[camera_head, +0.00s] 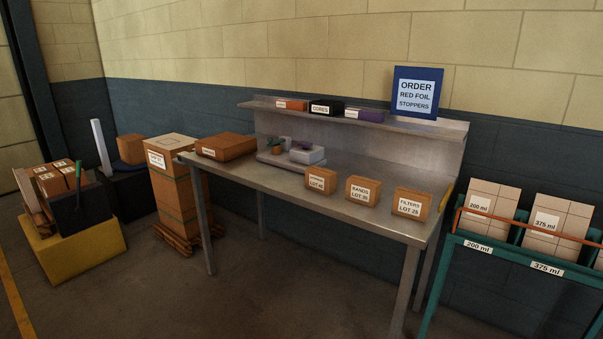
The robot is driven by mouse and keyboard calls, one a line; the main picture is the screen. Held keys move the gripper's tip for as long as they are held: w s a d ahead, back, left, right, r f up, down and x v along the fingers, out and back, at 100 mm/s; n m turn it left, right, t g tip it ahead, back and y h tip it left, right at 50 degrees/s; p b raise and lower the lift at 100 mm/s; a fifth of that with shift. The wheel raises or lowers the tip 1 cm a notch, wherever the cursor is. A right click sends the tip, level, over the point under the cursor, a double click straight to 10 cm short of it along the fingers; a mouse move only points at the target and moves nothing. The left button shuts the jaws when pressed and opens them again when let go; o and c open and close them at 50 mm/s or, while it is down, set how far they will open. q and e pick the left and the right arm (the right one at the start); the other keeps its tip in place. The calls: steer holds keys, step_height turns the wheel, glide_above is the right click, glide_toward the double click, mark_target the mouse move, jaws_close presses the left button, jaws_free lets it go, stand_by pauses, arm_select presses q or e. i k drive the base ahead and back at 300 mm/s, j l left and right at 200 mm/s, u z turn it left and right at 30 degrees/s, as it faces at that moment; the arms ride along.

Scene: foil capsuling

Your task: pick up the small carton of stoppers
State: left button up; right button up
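Three small brown cartons stand in a row along the front of the metal table. The left carton (322,180) has a label whose top word is too small to read for sure; the line below it begins with LOT. The middle carton (361,190) reads BANDS. The right carton (411,203) reads FILTERS. No carton here can be read clearly as stoppers. A blue order sign (417,93) on the upper shelf reads RED FOIL STOPPERS. Neither of my grippers is in view.
The metal table (290,192) has a raised shelf (450,127) with small boxes, one labelled CORES. A green rack (510,258) stands right; stacked boxes (176,190) stand left. Floor in front is clear.

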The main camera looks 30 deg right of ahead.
mark_target(318, 179)
steer(key=i+z, duration=0.1)
steer(key=i, duration=0.55)
steer(key=i+j+z, duration=0.1)
steer(key=i, duration=0.5)
steer(key=i+j+z, duration=0.15)
steer(key=i+z, duration=0.25)
steer(key=i+j+z, duration=0.3)
steer(key=i+z, duration=0.15)
